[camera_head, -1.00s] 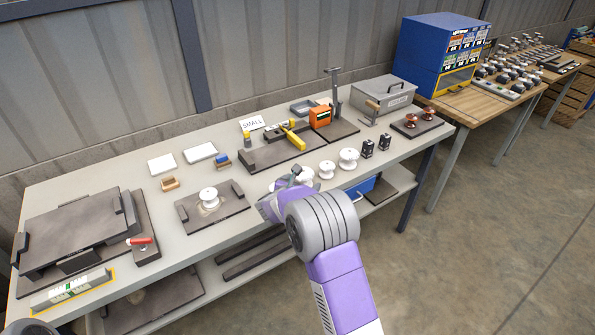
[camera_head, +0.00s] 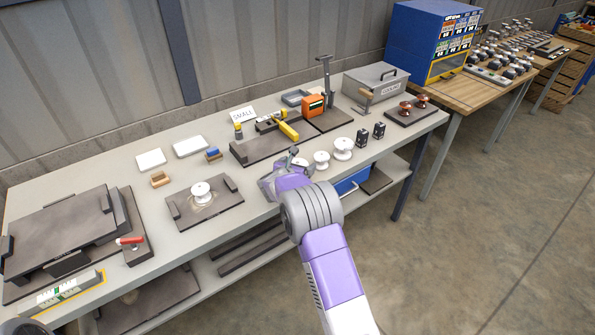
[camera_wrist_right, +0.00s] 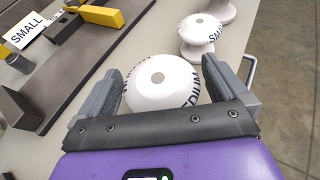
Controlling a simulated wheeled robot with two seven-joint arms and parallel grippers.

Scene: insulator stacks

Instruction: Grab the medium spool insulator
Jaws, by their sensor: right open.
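The medium spool insulator (camera_wrist_right: 160,87) is white and round-topped, with part of its dark "MEDIUM" lettering showing. In the right wrist view it sits between the two fingers of my right gripper (camera_wrist_right: 163,80), with its lower part hidden by the gripper body. The fingers are apart, and I cannot tell whether either touches it. In the head view my right gripper (camera_head: 282,169) is over the front of the bench and largely hides this spool. My left gripper is not in view.
Two more white spools stand just beyond, a near one (camera_head: 321,160) and a far one (camera_head: 343,149). Two small black blocks (camera_head: 370,135) are to their right. A dark fixture (camera_head: 255,150) with yellow parts lies behind. Another white spool (camera_head: 201,192) stands on a dark plate at left.

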